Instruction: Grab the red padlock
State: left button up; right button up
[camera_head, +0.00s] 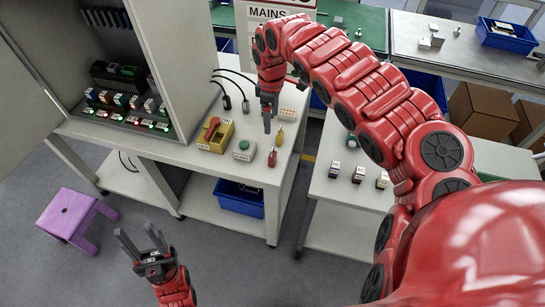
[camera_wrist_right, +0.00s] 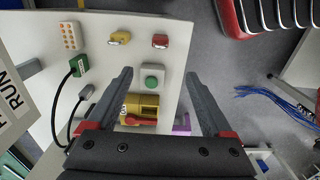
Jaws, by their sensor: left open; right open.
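The red padlock (camera_head: 272,158) lies near the front right of the white table in the head view. In the right wrist view the red padlock (camera_wrist_right: 160,41) is at the top, beyond my fingertips. My right gripper (camera_head: 267,122) is open and empty, pointing down over the table. In the wrist view its fingers (camera_wrist_right: 158,75) spread on both sides of a green button box (camera_wrist_right: 152,77), with the red padlock apart from them. My left gripper (camera_head: 138,240) is open and empty, low at the left over the floor, away from the table.
A yellow padlock (camera_head: 279,138) lies just behind the red one. A yellow switch box with a red handle (camera_head: 215,135) and the button box (camera_head: 244,150) stand to the left. A purple stool (camera_head: 75,215) stands on the floor.

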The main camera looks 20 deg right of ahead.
send_over(272, 151)
jog(key=w, duration=0.1)
jog(key=f, duration=0.6)
jog(key=shift+w+f, duration=0.2)
notch_tip(272, 151, down, 5)
jog(key=shift+w+d+f+p, duration=0.1)
jog(key=shift+d+f+p, duration=0.1)
jog(key=shift+p, duration=0.35)
jog(key=shift+a+f+p, duration=0.1)
jog(key=shift+f+p, duration=0.2)
jog(key=shift+f, duration=0.1)
notch_tip(272, 151, down, 4)
jog(key=shift+r+p, duration=0.25)
jog(key=shift+p, duration=0.45)
jog(key=shift+d+f, duration=0.2)
jog(key=shift+f, duration=0.35)
grip_shut()
